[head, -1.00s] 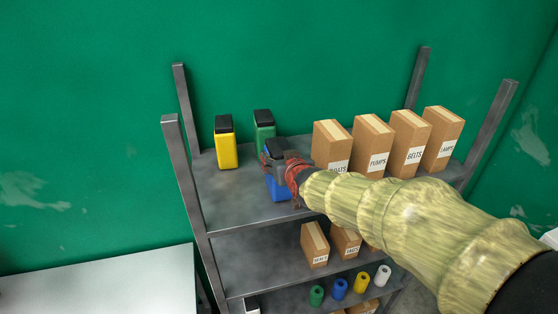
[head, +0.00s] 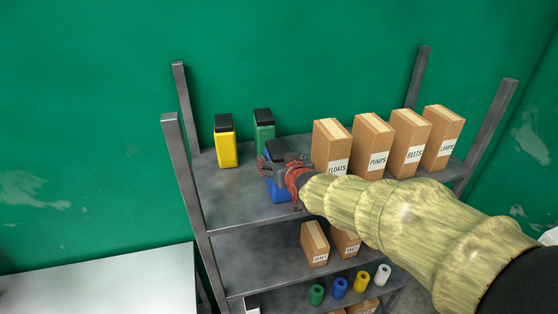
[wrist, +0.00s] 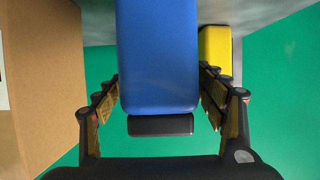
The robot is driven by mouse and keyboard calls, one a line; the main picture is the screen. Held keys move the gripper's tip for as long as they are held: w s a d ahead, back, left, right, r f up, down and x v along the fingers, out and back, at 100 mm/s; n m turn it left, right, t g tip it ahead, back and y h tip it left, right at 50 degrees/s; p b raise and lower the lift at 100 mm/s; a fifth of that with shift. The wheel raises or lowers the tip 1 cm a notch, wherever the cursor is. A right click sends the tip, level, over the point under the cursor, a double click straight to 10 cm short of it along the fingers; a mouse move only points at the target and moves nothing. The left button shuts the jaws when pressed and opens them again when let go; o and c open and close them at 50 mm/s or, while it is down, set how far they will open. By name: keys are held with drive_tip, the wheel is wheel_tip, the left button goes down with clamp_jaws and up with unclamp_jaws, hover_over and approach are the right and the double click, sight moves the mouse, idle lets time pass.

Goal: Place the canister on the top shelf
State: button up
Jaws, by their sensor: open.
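The blue canister (head: 279,190) with a dark lid stands upright on the top shelf (head: 235,205), in front of the green canister (head: 264,130). It also fills the upper middle of the wrist view (wrist: 158,55). My gripper (head: 270,170) is at the canister; in the wrist view its fingers (wrist: 160,105) are spread on both sides of it, with gaps showing between fingers and canister. The gripper is open. My gripper partly hides the blue canister in the head view.
A yellow canister (head: 226,148) stands at the left of the top shelf. Labelled cardboard boxes stand to the right, the FLOATS box (head: 332,146) nearest. Metal posts rise at the shelf corners. Small boxes and coloured cylinders (head: 340,288) sit lower. The shelf's front left is clear.

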drive_tip(key=v, duration=1.2)
drive_tip(key=s+d+f+m+g+h, duration=0.1)
drive_tip(key=s+d+f+g, duration=0.1)
drive_tip(key=s+d, duration=0.3)
drive_tip(key=s+d+f+m+g+h, duration=0.1)
drive_tip(key=s+d+f+g, duration=0.2)
drive_tip(key=s, duration=1)
drive_tip(key=s+d+f+m+g+h, duration=0.1)
drive_tip(key=s+d+f+g, duration=0.1)
drive_tip(key=s+d, duration=0.6)
drive_tip(key=shift+s+d+f+h+b, duration=0.2)
drive_tip(key=shift+s+f+h+b, duration=0.3)
drive_tip(key=shift+s, duration=0.25)
wheel_tip(320, 180, down, 28)
drive_tip(key=b, duration=2.8)
